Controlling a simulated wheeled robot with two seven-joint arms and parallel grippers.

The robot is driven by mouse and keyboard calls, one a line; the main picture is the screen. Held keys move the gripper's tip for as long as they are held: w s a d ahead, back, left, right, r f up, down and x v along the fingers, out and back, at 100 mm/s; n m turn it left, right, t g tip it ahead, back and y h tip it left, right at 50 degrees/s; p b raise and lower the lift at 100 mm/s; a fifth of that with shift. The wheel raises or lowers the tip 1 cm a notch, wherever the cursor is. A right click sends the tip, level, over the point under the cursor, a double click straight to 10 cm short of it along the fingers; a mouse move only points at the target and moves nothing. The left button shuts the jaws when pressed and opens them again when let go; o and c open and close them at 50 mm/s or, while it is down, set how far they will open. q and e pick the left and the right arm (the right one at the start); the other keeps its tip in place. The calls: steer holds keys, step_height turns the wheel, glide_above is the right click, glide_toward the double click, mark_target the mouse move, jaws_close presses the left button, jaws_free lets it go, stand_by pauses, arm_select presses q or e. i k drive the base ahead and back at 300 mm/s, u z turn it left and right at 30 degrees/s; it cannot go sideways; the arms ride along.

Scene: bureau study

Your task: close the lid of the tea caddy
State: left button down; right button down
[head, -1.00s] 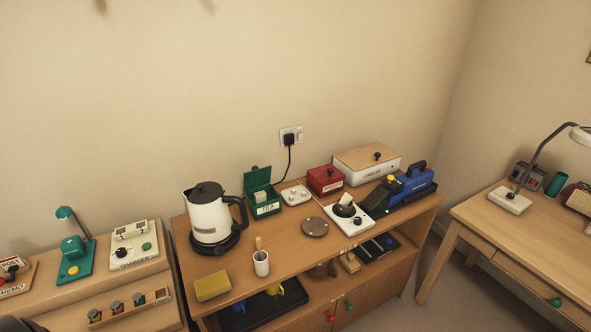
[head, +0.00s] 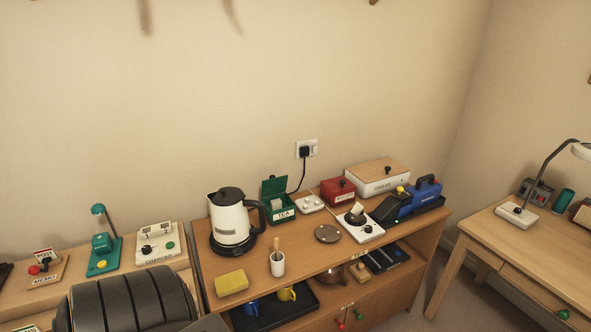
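The tea caddy (head: 282,214) is a green box with a white TEA label on its front. It stands on the wooden cabinet, just right of the kettle. Its green lid (head: 274,186) is open, standing up at the back, with a small knob on it. Something pale shows inside the box. Neither of my grippers shows in the view.
A white kettle (head: 231,220) on a black base stands close left of the caddy. A red box (head: 338,191) and a white switch block (head: 311,204) stand to the right. The cabinet top between cup and sponge is clear.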

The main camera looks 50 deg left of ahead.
mark_target(273, 186)
steer(key=z, duration=0.2)
steer(key=i, duration=0.8)
steer(key=u, duration=0.7)
steer(key=i, duration=0.7)
steer(key=u, duration=0.8)
